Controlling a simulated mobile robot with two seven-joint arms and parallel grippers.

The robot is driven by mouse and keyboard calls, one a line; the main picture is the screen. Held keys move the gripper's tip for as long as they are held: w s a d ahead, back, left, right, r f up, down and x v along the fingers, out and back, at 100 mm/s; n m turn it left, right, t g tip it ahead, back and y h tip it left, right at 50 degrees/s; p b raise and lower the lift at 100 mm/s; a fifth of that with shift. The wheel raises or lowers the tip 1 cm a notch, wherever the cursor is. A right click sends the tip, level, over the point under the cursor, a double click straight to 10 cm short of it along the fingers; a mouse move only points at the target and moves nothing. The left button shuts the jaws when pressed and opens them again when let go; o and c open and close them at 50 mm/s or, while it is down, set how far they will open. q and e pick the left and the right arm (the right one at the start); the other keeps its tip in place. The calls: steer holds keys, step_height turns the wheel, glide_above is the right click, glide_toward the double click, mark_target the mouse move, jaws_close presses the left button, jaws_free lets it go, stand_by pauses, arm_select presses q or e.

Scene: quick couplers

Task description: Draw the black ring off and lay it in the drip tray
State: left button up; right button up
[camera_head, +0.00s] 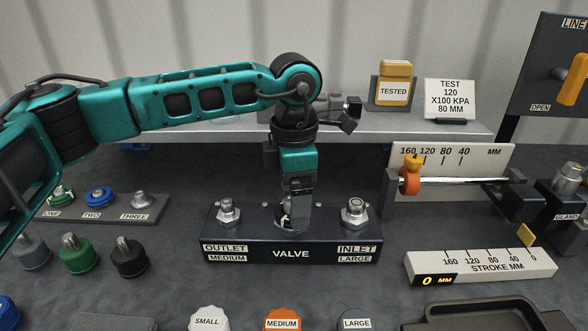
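My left gripper (296,214) points down at the middle of the valve block (290,253), between the outlet fitting (228,213) and the inlet fitting (354,213). Its fingers hide that part of the block, and I cannot tell if they are open or hold anything. I cannot make out a black ring for certain; one at the fingertips would be hidden. The dark drip tray (484,308) lies at the bottom right, cut off by the frame edge. My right gripper is out of view.
Grey, green and black couplers (128,258) stand at left, below a rack (105,209) of numbered fittings. Caps marked small, medium (282,319) and large line the front. A rod with an orange ring (409,181) and a stroke scale (480,266) stand at right. A shelf (400,128) runs behind.

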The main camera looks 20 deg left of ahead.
arm_select(q)
steer(key=shift+f, duration=0.85)
steer(key=shift+r, duration=0.1)
steer(key=c, duration=1.2)
